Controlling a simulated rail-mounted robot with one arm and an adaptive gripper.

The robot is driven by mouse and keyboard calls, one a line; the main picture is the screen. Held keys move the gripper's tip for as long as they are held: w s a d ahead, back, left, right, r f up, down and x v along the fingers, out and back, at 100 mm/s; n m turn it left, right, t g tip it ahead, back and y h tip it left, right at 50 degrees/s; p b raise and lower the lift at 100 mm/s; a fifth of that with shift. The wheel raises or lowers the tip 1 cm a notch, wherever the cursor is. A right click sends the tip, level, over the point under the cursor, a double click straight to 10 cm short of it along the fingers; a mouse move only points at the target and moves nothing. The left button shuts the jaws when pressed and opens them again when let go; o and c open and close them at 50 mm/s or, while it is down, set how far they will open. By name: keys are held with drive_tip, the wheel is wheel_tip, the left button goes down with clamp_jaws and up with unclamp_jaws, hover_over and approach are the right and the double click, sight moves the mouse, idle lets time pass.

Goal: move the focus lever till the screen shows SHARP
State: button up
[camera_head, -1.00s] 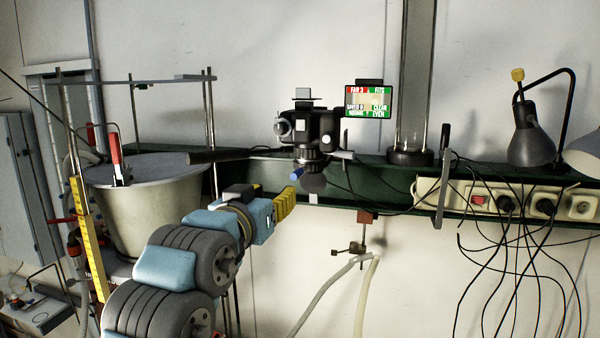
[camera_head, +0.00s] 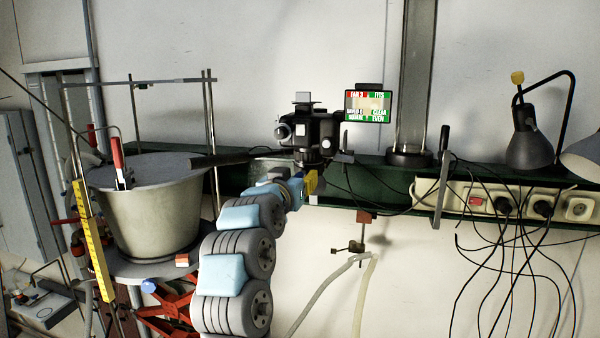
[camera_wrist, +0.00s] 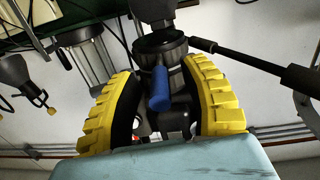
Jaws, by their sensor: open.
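The dark camera (camera_head: 322,128) hangs lens-down above the green rail. Its blue lever (camera_wrist: 159,90) sticks out from the dark lens ring (camera_wrist: 162,47) in the wrist view. My gripper (camera_head: 312,183) is just below the camera. In the wrist view my gripper (camera_wrist: 160,72) is open, with one yellow finger on each side of the lever and gaps between. The head view hides the lever behind my gripper. The small screen (camera_head: 367,104) right of the camera shows red and green labels; one seems to read FAR, others CLEAR and EVEN. I cannot read SHARP there.
A dark handle (camera_head: 219,159) reaches left from the camera over the large grey bucket (camera_head: 150,215). A clear column (camera_head: 412,90) stands right of the screen. A power strip (camera_head: 478,202) with hanging cables and a lamp (camera_head: 530,140) are farther right.

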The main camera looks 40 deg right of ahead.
drive_tip(key=shift+w+d, duration=0.35)
drive_tip(key=shift+d, duration=0.25)
clamp_jaws()
drive_tip(key=shift+w+a, duration=0.1)
